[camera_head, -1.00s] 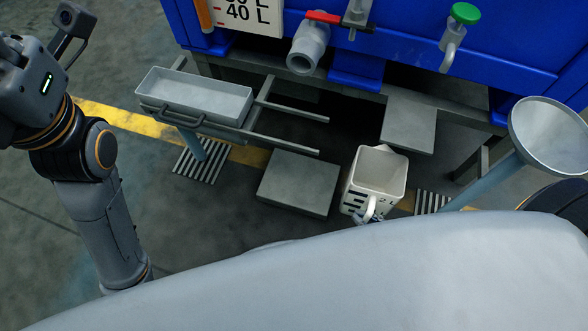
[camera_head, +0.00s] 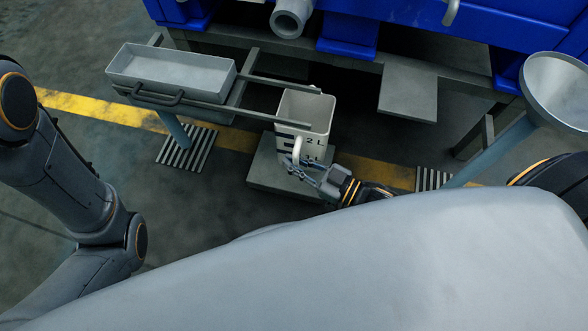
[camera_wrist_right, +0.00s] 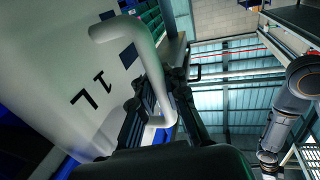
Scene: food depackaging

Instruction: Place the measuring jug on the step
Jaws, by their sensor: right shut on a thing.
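My right gripper (camera_head: 290,165) is shut on the jug's handle, on the near side. In the right wrist view the handle (camera_wrist_right: 150,65) runs down between the fingers, with the jug's wall (camera_wrist_right: 60,75) to the left. My left arm shows at the left, but its gripper is out of the head view.
A grey tray (camera_head: 120,68) on rails stands left of the jug, with a rail end close to the jug's rim. A blue tank (camera_head: 440,30) with a grey spout (camera_head: 291,18) is behind. A grey plate (camera_head: 408,92) and round pan (camera_head: 560,88) are to the right.

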